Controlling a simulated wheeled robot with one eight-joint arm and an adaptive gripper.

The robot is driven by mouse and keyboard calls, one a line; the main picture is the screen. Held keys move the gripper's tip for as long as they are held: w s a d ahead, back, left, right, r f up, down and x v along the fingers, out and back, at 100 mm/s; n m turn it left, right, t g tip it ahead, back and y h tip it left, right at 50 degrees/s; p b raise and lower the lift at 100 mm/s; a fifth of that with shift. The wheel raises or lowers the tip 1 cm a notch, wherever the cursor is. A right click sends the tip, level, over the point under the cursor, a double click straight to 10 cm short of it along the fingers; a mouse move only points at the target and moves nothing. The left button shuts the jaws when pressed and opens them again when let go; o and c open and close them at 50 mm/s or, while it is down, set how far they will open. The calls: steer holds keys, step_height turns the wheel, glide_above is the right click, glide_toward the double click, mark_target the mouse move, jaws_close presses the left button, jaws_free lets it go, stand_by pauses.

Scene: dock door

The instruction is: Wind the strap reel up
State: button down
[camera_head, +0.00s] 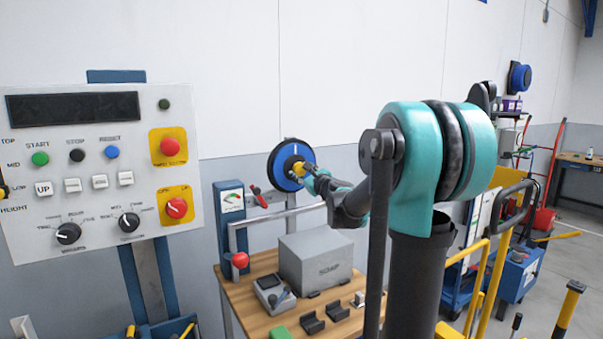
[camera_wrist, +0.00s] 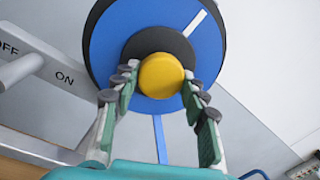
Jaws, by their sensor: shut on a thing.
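The strap reel (camera_head: 284,160) is a blue disc with a dark rim and a dark hub, mounted upright on a post behind the bench. It fills the top of the wrist view (camera_wrist: 113,40), where a white mark runs toward its upper right edge. A yellow round knob (camera_wrist: 161,76) stands out from the dark hub; it also shows in the head view (camera_head: 298,169). My gripper (camera_wrist: 162,88) is at the reel, its fingers on both sides of the knob and shut on it. A blue strap (camera_wrist: 160,138) hangs below the reel.
A wooden bench (camera_head: 262,322) below holds a grey box marked SCRAP (camera_head: 316,262) and small parts. A control panel (camera_head: 100,165) with buttons and knobs stands at left. A grey lever marked ON and OFF (camera_wrist: 22,70) is left of the reel. Yellow-railed carts (camera_head: 480,270) stand at right.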

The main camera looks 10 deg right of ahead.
steer(key=c, duration=0.8)
jaws_free()
steer(key=shift+c, duration=0.2)
steer(key=shift+s, duration=0.1)
steer(key=v, duration=1.2)
